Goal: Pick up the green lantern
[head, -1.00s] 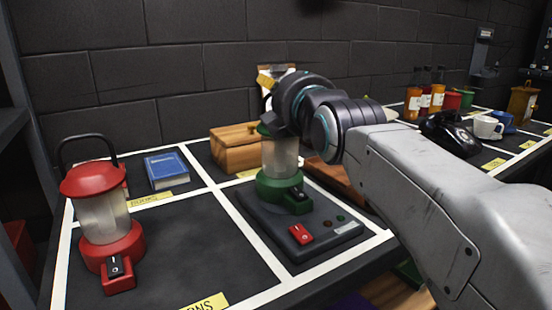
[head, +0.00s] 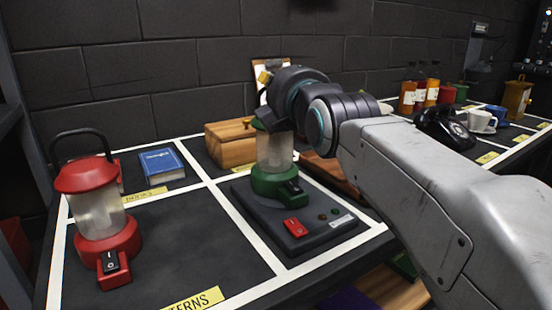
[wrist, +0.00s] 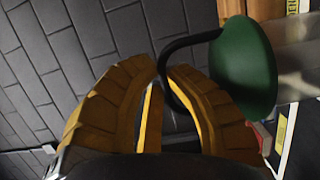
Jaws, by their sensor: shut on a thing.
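The green lantern (head: 274,182) has a green base with a black switch, a clear body and a mostly hidden green top. It stands upright at the dark panel (head: 325,232) with the red button; I cannot tell whether its base touches. In the wrist view its round green top (wrist: 243,68) is at the upper right, with the black handle curving left between my yellow fingers. My gripper (wrist: 163,80) is shut on that handle. In the head view my wrist hides most of the gripper and the lantern's top.
A red lantern (head: 100,205) stands at the left. A blue book (head: 161,166) and a wooden box (head: 231,146) lie behind. A black telephone (head: 446,132), a white cup (head: 481,121) and several bottles stand at the right.

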